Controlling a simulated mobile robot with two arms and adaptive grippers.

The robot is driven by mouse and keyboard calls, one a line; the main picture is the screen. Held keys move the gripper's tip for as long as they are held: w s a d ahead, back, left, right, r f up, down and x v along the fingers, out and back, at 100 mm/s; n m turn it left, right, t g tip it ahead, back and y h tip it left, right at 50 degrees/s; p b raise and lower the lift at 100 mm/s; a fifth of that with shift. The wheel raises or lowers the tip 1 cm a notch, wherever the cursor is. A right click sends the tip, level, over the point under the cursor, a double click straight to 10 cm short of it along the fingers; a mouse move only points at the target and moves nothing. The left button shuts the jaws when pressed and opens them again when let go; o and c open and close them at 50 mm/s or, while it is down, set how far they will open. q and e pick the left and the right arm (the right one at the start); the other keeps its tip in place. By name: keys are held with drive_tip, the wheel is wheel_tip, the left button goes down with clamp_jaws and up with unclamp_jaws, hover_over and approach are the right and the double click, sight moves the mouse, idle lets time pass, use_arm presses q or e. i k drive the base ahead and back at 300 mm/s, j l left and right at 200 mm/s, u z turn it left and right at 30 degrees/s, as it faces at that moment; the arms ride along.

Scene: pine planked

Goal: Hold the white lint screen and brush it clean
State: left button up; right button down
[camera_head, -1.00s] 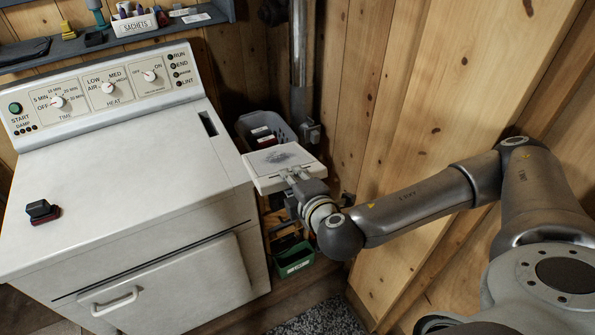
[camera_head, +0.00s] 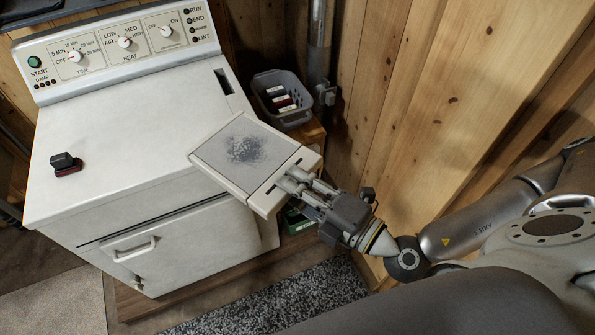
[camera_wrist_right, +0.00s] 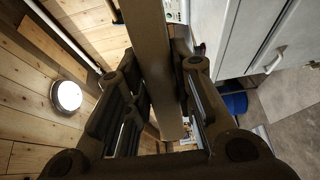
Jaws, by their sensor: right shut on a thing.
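The white lint screen (camera_head: 215,150) is held up in front of the dryer's right side, with a patch of grey lint (camera_head: 246,149) on its mesh. My right gripper (camera_head: 292,183) is shut on the screen's near right edge. In the right wrist view the screen (camera_wrist_right: 150,60) shows edge-on between the fingers of the right gripper (camera_wrist_right: 160,115). A small dark brush-like block with a reddish base (camera_head: 66,164) rests on the dryer top at the left. My left gripper is not in view.
The white dryer (camera_head: 140,115) has a slot (camera_head: 223,82) at its top right. A grey basket (camera_head: 282,98) with small boxes stands on a wooden stand behind the screen. A green box is partly hidden below. A wood wall rises at right; a dark speckled rug lies on the floor.

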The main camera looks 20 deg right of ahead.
sight(63, 164)
drive_tip(key=i+j, duration=0.7)
drive_tip(key=i, duration=0.15)
